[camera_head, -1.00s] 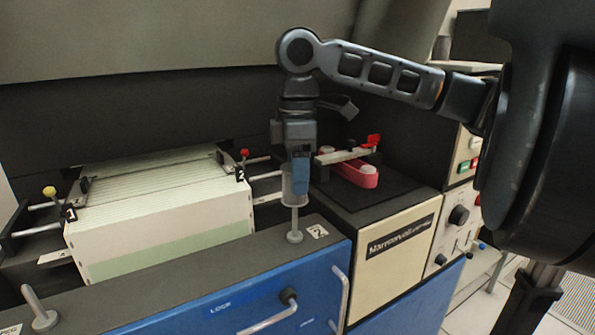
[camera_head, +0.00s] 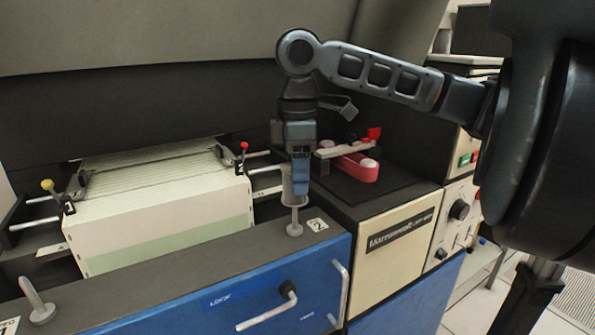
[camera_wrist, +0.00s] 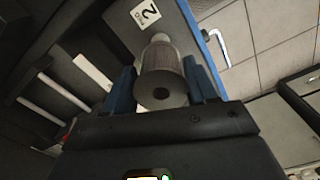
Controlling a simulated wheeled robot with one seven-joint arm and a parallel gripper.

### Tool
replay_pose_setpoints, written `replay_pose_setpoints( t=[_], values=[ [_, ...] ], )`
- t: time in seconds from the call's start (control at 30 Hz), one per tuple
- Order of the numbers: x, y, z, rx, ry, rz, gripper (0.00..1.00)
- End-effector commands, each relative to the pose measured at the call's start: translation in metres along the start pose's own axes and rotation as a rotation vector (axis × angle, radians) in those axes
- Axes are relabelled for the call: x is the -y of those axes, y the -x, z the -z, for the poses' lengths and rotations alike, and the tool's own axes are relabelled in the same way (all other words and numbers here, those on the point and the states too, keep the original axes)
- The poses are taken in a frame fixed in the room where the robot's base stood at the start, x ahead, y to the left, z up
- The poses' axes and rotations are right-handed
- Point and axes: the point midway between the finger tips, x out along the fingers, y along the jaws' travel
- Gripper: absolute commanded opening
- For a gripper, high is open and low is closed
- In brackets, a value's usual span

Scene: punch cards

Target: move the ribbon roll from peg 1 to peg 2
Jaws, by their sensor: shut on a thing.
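The grey ribbon roll (camera_head: 288,185) is held upright in my gripper (camera_head: 299,186). In the wrist view the roll (camera_wrist: 162,88) sits between the two blue fingers (camera_wrist: 162,88), its end with a dark central hole facing the camera. The gripper is shut on it. Peg 2 (camera_head: 295,226), a light metal peg beside the "2" label, stands directly below the roll. Its lower shaft and base show under the roll; I cannot tell whether its tip is inside the bore. Peg 1 (camera_head: 36,302) stands bare at the lower left.
A blue cabinet front (camera_head: 230,300) with handles runs below the dark ledge. A fanfold paper stack (camera_head: 160,215) with rods and knobs lies behind it at left. A red-pink belt piece (camera_head: 357,168) and a cream panel (camera_head: 400,235) are at right.

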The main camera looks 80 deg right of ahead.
Motion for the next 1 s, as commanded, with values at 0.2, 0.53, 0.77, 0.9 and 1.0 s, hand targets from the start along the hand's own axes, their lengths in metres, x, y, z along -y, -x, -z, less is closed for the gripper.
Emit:
replay_pose_setpoints(
  t=[0.2,0.53,0.77,0.9,1.0],
  values=[
    [0.000,0.000,0.000,0.000,0.000,0.000,0.23],
    [0.000,-0.005,0.000,0.000,0.000,0.000,0.23],
    [0.000,-0.009,0.000,0.000,0.000,-0.001,0.23],
    [0.000,-0.012,0.000,0.000,0.000,-0.001,0.23],
    [0.000,-0.013,0.000,0.000,0.000,-0.001,0.23]
  ],
)
